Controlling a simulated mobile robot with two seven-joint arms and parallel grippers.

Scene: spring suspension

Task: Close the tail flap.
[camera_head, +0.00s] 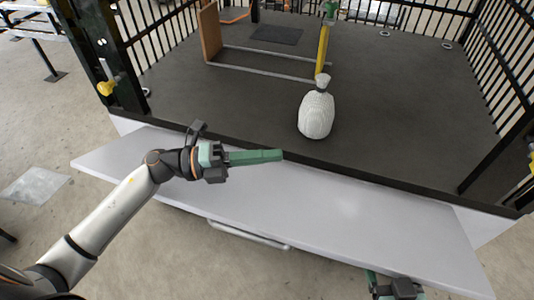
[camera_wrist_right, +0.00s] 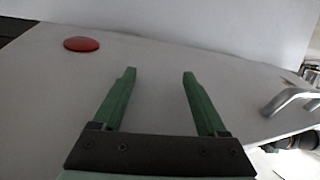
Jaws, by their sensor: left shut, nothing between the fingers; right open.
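The tail flap (camera_head: 330,205) is a long light grey panel along the front edge of the dark cargo bed. It is folded down and sticks outward from the bed. A metal bar handle (camera_head: 250,235) shows below its outer edge. My left gripper (camera_head: 282,155) is shut and empty, above the flap near the bed edge. My right gripper (camera_wrist_right: 158,72) is open and empty, with the flap's pale surface in front of it. In the head view it shows only partly, at the bottom right by the flap's outer edge. The handle also shows in the right wrist view (camera_wrist_right: 288,99).
On the dark bed (camera_head: 210,95) stand a white wrapped sack (camera_head: 316,112) and a frame with a yellow post (camera_head: 322,50). Black barred sides (camera_head: 500,80) enclose the bed. A round red lens (camera_wrist_right: 82,44) sits on the pale surface.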

